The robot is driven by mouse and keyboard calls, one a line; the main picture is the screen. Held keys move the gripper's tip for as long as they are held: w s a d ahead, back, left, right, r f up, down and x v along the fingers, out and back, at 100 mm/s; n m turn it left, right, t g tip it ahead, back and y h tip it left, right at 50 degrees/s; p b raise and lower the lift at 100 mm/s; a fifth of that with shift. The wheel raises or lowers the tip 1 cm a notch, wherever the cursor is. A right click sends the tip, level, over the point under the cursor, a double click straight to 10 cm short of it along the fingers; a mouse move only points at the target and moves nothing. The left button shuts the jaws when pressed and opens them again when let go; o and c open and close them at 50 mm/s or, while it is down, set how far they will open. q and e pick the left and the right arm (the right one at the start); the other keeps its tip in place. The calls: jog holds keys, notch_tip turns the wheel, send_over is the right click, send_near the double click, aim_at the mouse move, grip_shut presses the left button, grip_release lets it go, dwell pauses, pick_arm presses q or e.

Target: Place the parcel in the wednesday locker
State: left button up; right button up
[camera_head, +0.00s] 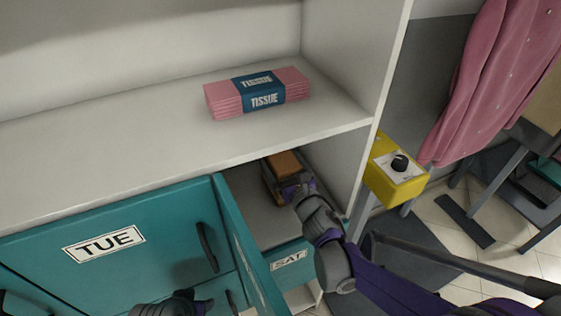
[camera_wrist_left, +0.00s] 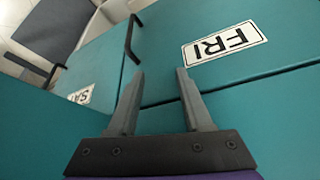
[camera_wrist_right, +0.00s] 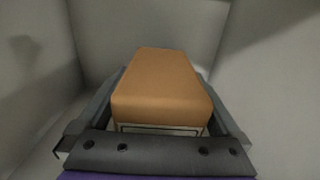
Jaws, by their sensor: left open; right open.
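The parcel, a brown box (camera_head: 284,164), is inside the open locker (camera_head: 250,207) between the TUE door and the shelf unit's right wall. My right gripper (camera_head: 282,182) reaches into this locker. In the right wrist view the parcel (camera_wrist_right: 162,88) lies between the open fingers, near the locker's inner walls; I cannot tell whether the fingers touch it. The locker's teal door (camera_head: 240,245) stands open, its label too edge-on to read. My left gripper (camera_wrist_left: 158,95) is open and empty in front of the FRI door (camera_wrist_left: 245,75); its fingertips are not clear in the head view.
The TUE door (camera_head: 110,250) is closed, left of the open locker. The SAT door (camera_head: 300,257) is below it. A pink tissue pack (camera_head: 290,83) lies on the shelf above. A yellow control box (camera_head: 402,180) is beside the unit, with pink cloth (camera_head: 490,80) hanging further right.

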aim_at(291, 177)
jog(key=v, duration=1.2)
jog(key=shift+f, duration=0.1)
jog(key=s+d+f+m+g+h, duration=0.2)
jog(key=s+d+f+m+h, duration=0.3)
jog(key=m, duration=0.7)
jog(key=s+d+m+g+h, duration=0.15)
jog(key=d+m+h, duration=0.25)
jog(key=d+m, duration=0.6)
jog(key=s+a+f+m+g+y, duration=0.1)
jog(key=s+a+f+m+g, duration=0.1)
jog(key=s+f+m+g, duration=0.2)
jog(key=s+a+f+m+g+y, duration=0.1)
jog(key=s+f+m+g, duration=0.2)
jog(key=s+m, duration=0.7)
jog(key=m+g, duration=0.1)
jog(key=m, duration=0.3)
jog(key=shift+s+a+f, duration=0.25)
jog(key=shift+a+f, duration=0.15)
